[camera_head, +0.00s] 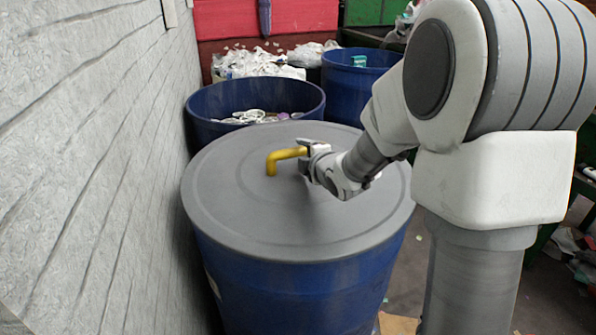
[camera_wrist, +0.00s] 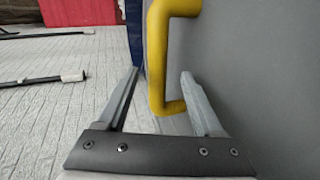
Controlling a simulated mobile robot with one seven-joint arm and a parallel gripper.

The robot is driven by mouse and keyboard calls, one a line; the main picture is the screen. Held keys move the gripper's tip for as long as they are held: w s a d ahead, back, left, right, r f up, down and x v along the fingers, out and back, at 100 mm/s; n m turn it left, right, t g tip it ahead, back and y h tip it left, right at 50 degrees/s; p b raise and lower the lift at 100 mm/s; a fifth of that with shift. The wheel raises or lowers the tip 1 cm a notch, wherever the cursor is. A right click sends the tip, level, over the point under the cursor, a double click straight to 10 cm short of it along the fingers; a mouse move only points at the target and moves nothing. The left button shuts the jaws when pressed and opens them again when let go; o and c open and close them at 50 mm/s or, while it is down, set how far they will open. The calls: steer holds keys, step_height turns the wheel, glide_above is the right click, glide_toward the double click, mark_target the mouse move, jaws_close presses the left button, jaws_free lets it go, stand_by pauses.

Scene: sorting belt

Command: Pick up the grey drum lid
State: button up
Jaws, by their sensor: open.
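The grey drum lid (camera_head: 240,215) is round and lies on top of a blue drum (camera_head: 300,290) in the head view. A yellow bent handle (camera_head: 283,156) stands up from its middle. My gripper (camera_head: 306,150) is at the handle, just above the lid, at its right end. In the wrist view the lid (camera_wrist: 260,60) fills the right side, and the yellow handle (camera_wrist: 157,60) reaches down between the two open fingers of my gripper (camera_wrist: 160,88). The fingers look apart from the handle, though exact contact is hard to tell.
A grey plank-patterned wall (camera_head: 90,150) stands close on the left. Behind the lid is an open blue drum (camera_head: 215,125) with waste inside, and another blue drum (camera_head: 345,85) farther back. White bagged waste (camera_head: 255,65) and red containers (camera_head: 215,20) are at the back.

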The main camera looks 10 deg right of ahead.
mark_target(301, 151)
steer(key=shift+x, duration=1.9)
steer(key=shift+w+d+r, duration=0.1)
steer(key=shift+d+r, duration=0.05)
steer(key=shift+d, duration=0.05)
jaws_close()
steer(key=shift+r, duration=0.2)
